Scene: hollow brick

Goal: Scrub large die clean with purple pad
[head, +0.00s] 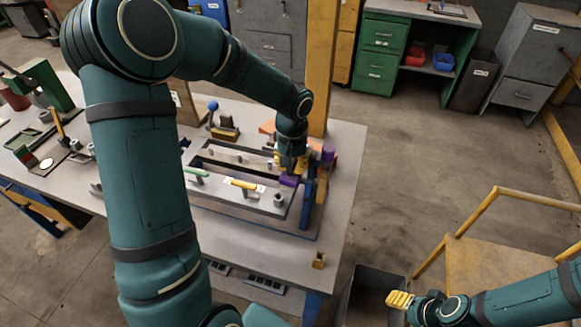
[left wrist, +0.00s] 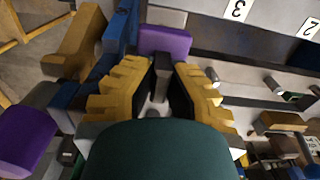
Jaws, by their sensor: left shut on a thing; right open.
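My left gripper (head: 291,168) is over the right end of a grey metal fixture on the workbench. It also shows in the left wrist view (left wrist: 163,68), its yellow fingers closed around the purple pad (left wrist: 165,42), at their tips. The pad (head: 289,180) shows low under the gripper in the head view; I cannot tell whether it touches the surface below. The large die seems to be the long grey slotted block (head: 230,187) of the fixture, with number labels in the wrist view. My right gripper (head: 400,299) is open and empty, above a dark bin.
A second purple block (head: 328,153) stands beside blue and yellow parts at the fixture's right end. A small brass block (head: 319,260) lies near the bench's front edge. The dark bin (head: 365,300) stands below.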

